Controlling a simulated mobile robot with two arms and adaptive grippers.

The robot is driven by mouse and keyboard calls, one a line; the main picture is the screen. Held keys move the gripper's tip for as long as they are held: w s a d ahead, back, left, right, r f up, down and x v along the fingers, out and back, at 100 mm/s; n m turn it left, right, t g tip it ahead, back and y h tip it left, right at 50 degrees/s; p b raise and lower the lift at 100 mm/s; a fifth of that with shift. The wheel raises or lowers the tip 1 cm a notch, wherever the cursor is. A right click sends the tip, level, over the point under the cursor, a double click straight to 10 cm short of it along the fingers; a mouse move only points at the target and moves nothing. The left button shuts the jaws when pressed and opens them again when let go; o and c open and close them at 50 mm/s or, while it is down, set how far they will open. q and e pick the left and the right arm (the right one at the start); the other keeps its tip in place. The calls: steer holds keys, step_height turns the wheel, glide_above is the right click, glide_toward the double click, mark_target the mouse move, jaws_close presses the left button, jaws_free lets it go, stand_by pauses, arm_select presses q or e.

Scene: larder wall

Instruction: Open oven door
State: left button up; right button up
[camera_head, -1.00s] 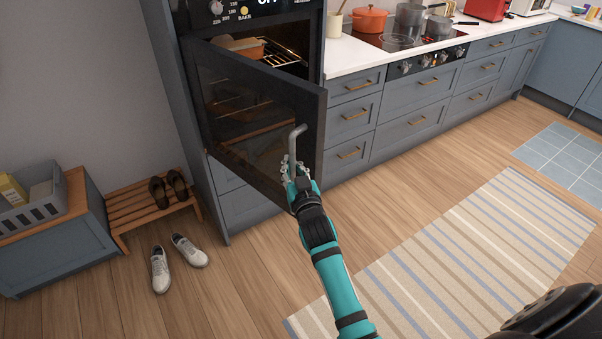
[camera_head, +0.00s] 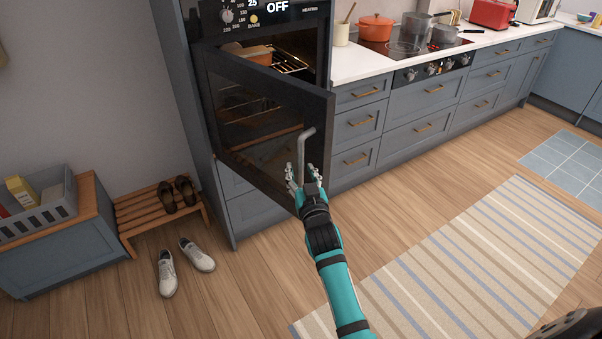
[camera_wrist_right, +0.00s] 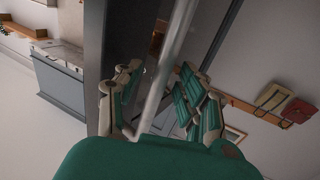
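The oven (camera_head: 268,14) is built into a tall dark cabinet at the upper middle of the head view. Its black-framed glass door (camera_head: 255,112) stands partly open, swung out with its right edge toward me. A grey bar handle (camera_head: 304,150) is on the door's outer face near that edge. My right gripper (camera_head: 304,172) is open at the lower part of the handle. In the right wrist view the handle (camera_wrist_right: 168,68) runs between the spread fingers; I cannot tell whether they touch it.
An orange dish (camera_head: 257,55) sits on a rack inside the oven. Drawers (camera_head: 362,122) stand right of the door. White shoes (camera_head: 167,273), a wooden bench (camera_head: 150,212) and a cabinet with a grey basket (camera_head: 45,222) are at left. A striped rug (camera_head: 460,265) lies at right.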

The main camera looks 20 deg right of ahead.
mark_target(300, 141)
steer(key=shift+w+a, duration=0.25)
steer(key=shift+r, duration=0.25)
step_height(300, 141, up, 10)
steer(key=shift+f, duration=0.25)
arm_select(q)
steer(key=shift+w+a, duration=0.1)
steer(key=shift+a, duration=0.1)
